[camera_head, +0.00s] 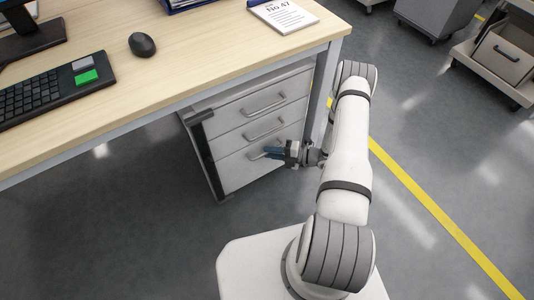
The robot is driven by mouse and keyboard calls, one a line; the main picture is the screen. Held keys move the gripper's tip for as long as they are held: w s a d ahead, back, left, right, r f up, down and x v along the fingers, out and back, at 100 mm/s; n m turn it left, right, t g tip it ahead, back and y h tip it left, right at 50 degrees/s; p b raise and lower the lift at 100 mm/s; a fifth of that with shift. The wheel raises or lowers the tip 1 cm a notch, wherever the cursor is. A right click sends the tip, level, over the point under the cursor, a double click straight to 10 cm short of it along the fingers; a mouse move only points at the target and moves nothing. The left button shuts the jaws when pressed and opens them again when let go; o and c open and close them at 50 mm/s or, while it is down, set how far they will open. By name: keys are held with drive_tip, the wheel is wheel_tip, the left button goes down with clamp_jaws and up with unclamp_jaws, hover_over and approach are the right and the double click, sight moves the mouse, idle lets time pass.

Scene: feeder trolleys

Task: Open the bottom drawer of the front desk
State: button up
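The front desk (195,64) has a light wood top and grey metal legs. Under its right end stands a light grey drawer unit with three drawers, each with a bar handle. The bottom drawer (238,172) looks flush with the drawers above it. Its handle (256,156) is partly hidden by my gripper (268,153).
A keyboard (38,88), a mouse (142,44) and a "No 47" paper pad (283,15) lie on the desk. The floor in front of the drawers is clear. A yellow line (440,215) crosses the floor to the right. Trolleys (497,55) stand at the upper right.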

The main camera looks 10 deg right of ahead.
drive_tip(key=shift+x, duration=0.85)
drive_tip(key=shift+c, duration=0.6)
drive_tip(key=shift+s, duration=0.1)
clamp_jaws()
